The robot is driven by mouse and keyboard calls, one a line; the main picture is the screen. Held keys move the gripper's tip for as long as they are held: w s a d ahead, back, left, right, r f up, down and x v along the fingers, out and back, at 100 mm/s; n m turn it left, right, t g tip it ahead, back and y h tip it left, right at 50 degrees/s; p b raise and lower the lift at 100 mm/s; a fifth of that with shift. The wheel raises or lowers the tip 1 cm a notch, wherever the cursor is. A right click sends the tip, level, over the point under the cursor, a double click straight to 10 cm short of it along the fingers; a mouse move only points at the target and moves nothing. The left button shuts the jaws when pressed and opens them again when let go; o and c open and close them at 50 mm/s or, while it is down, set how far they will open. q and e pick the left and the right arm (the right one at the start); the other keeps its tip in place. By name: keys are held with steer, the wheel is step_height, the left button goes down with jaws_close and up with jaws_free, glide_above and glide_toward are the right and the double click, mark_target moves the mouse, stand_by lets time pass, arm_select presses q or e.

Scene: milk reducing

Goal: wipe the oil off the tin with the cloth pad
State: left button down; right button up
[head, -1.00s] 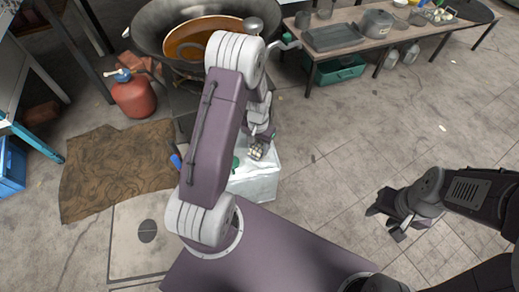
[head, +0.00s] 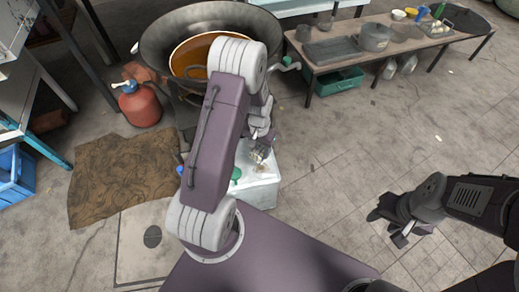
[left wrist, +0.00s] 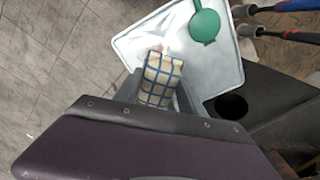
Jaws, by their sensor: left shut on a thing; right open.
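A white box-like body with a flat top, which looks to be the tin (head: 261,192), stands on the floor beyond my base. Its top fills much of the left wrist view (left wrist: 222,72), with a green round cap or lid (left wrist: 204,25) on it. A small brownish patch (head: 260,169) shows on the top in the head view. My left gripper (head: 261,150) is shut on a cream cloth pad with blue checks (left wrist: 160,80), over the top; whether the pad touches it I cannot tell. My right gripper (head: 389,228) is open and empty, over bare floor at the right.
A large wok (head: 155,38) stands behind the tin, with a red canister (head: 140,105) to its left. A low bench (head: 340,63) with pans is at the back right. A brown mat (head: 120,178) lies left. The floor at right is clear.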

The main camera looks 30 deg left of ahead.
mark_target(259, 149)
arm_select(q)
steer(key=shift+w+a, duration=0.15)
steer(key=shift+w, duration=0.05)
step_height(259, 149, up, 3)
steer(key=p, duration=0.3)
steer(key=shift+r, duration=0.15)
